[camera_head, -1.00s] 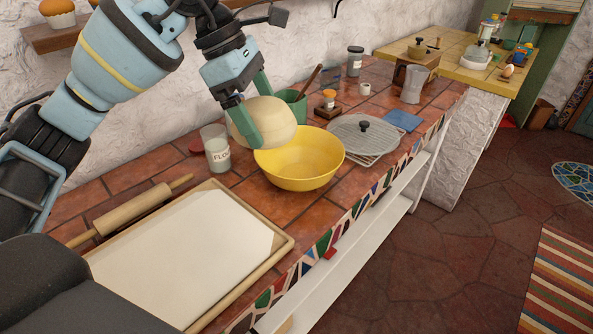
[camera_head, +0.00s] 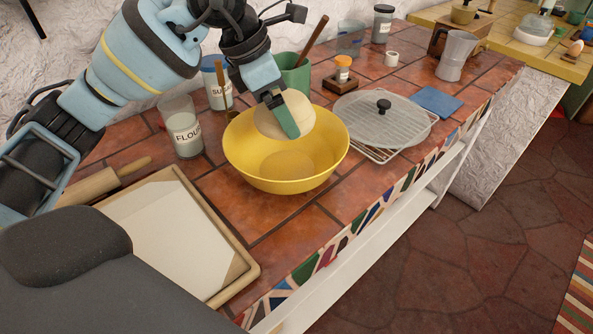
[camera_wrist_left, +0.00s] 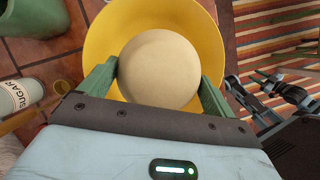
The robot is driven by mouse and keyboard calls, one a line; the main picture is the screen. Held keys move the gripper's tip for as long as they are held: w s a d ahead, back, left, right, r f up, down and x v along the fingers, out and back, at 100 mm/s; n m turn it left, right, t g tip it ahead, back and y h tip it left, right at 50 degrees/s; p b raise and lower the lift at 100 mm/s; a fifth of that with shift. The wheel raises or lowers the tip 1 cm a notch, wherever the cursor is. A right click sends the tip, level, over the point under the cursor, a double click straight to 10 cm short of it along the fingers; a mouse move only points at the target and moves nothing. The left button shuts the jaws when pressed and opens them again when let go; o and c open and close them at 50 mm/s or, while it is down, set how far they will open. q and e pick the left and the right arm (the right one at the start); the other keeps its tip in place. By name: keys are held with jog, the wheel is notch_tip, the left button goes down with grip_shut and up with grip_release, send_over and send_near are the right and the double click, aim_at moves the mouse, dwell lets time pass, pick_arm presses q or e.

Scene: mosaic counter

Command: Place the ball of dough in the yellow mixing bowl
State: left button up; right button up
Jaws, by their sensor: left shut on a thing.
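The yellow mixing bowl (camera_head: 245,160) stands on the tiled counter, and its rim also shows in the left wrist view (camera_wrist_left: 207,45). The pale ball of dough (camera_head: 262,122) is between the fingers of my left gripper (camera_head: 284,118), at the height of the bowl's rim and over its opening. In the left wrist view the dough (camera_wrist_left: 160,70) fills the space between the two green fingers (camera_wrist_left: 157,82), with the bowl around and behind it. A rounded patch shows in the bowl below the dough.
A flour jar (camera_head: 183,128), a sugar jar (camera_head: 216,88) and a green crock (camera_head: 297,75) stand behind the bowl. A lid on a rack (camera_head: 375,118) lies to its right. A wooden-framed board (camera_head: 170,235) and a rolling pin (camera_head: 90,185) lie at left.

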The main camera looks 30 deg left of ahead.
aim_at(257, 113)
pick_arm(q)
jog(key=shift+f+b, duration=0.3)
jog(key=shift+f, duration=5.15)
jog(key=shift+f, duration=0.15)
jog(key=o, duration=0.9)
jog(key=shift+o, duration=0.2)
jog(key=v, duration=1.2)
